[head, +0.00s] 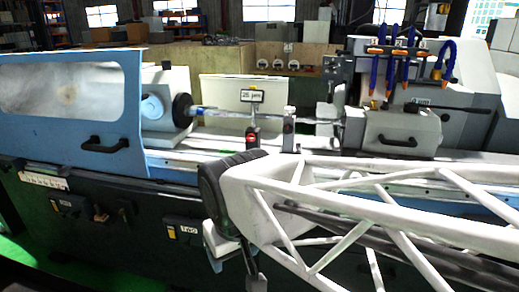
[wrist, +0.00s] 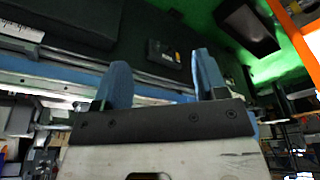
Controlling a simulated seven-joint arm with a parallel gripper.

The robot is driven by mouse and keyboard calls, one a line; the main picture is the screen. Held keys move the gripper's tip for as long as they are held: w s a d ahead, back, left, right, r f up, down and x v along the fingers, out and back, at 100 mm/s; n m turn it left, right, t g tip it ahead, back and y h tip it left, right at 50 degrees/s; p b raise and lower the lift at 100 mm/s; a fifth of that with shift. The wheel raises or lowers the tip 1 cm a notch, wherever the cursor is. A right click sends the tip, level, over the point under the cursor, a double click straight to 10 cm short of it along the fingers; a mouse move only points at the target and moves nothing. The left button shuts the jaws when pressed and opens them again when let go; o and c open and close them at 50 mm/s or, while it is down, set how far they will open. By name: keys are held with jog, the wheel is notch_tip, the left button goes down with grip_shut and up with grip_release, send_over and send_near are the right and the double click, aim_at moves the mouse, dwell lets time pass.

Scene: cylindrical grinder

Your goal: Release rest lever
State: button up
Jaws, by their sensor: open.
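On the grinder bed, a small dark upright part with a red top (head: 252,138) stands below a "25 µm" sign. Beside it on the right is a pale upright rest (head: 289,130) under the long thin workpiece (head: 225,113). I cannot tell for sure which part is the rest lever. My gripper hangs low in front of the machine, below my wrist, partly seen in the head view. In the wrist view my gripper (wrist: 160,76) has two blue fingers wide apart with nothing between them. The red-topped part and the rest are not recognisable in the wrist view.
A blue guard (head: 120,110) with a window and black handle stands at the left. The headstock (head: 165,100) is beside it. A grey tailstock housing (head: 400,130) with blue hoses above is at the right. Dark front panels carry a labelled box (head: 183,231). Green floor lies in front.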

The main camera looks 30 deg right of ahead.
jog(key=shift+w+r, duration=0.1)
jog(key=c, duration=0.4)
jog(key=shift+w+d+r, duration=0.2)
jog(key=shift+w+d, duration=0.1)
jog(key=shift+w, duration=0.25)
jog(key=c, duration=0.5)
jog(key=w+d+r+m, duration=0.1)
jog(key=w+d, duration=0.1)
jog(key=w, duration=0.1)
jog(key=w+d+r+h, duration=0.1)
jog(key=w+d, duration=0.1)
jog(key=w, duration=0.2)
jog(key=w+d+m+h, duration=0.1)
jog(key=w+d, duration=0.1)
jog(key=w, duration=0.2)
jog(key=shift+d+r+m+g, duration=0.1)
jog(key=shift+r+m+g, duration=0.2)
jog(key=shift+r, duration=0.1)
grip_shut()
jog(key=w+d+f+m+g+h, duration=0.1)
jog(key=w+d+f+m+h, duration=0.1)
jog(key=w+d, duration=1.4)
jog(key=w+d+f+m+g+h, duration=0.1)
jog(key=w+d+f+m+h, duration=0.2)
jog(key=w+d, duration=1.3)
notch_tip(320, 180, down, 2)
jog(key=shift+f+m, duration=0.25)
jog(key=shift+m, duration=0.45)
